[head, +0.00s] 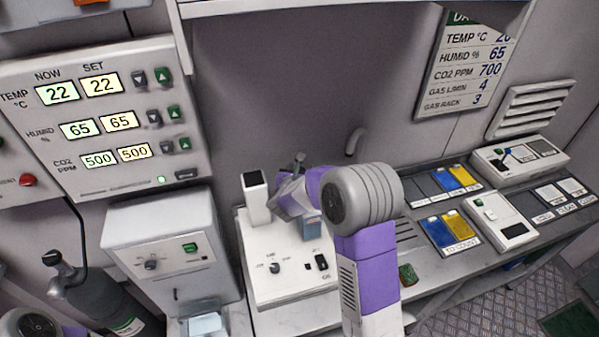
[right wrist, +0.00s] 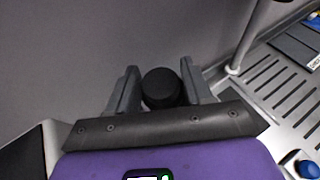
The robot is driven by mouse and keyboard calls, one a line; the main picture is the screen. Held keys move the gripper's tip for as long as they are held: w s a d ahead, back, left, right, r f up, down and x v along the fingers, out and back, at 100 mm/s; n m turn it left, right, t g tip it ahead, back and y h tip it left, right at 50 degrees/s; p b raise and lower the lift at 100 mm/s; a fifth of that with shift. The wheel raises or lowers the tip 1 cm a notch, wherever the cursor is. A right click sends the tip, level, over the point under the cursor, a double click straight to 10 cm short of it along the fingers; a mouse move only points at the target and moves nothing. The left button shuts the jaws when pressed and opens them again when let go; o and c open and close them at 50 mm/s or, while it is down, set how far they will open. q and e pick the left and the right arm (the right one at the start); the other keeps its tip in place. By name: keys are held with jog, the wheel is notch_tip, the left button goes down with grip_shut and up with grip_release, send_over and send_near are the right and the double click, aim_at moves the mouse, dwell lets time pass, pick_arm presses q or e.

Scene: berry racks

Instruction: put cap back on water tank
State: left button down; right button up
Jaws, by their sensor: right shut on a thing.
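My right gripper (head: 294,180) is above the back of a white machine (head: 282,288) with a knob and a switch. In the right wrist view the gripper (right wrist: 161,85) is shut on a round black cap (right wrist: 162,88), held between its two fingers. In the head view the cap cannot be told clearly from the dark fingers. A small blue-grey block (head: 311,226), perhaps the water tank, stands on the machine just below the gripper, partly hidden by my right arm. Whether the cap touches anything is not clear. My left gripper is out of view.
A white column (head: 255,198) with a dark top stands on the machine, close left of the gripper. A grey box unit (head: 172,255) and a dark gas cylinder (head: 105,300) are further left. Trays of blue and yellow cards (head: 448,232) lie on the right bench.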

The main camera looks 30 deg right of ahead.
jog(key=shift+s+f, duration=0.1)
jog(key=shift+f, duration=0.25)
jog(key=o, duration=1)
jog(key=shift+s+a+f, duration=0.1)
jog(key=shift+f, duration=0.1)
jog(key=shift+r+p, duration=0.5)
jog(key=shift+p, duration=0.15)
jog(key=v, duration=1.2)
jog(key=shift+r+p, duration=0.4)
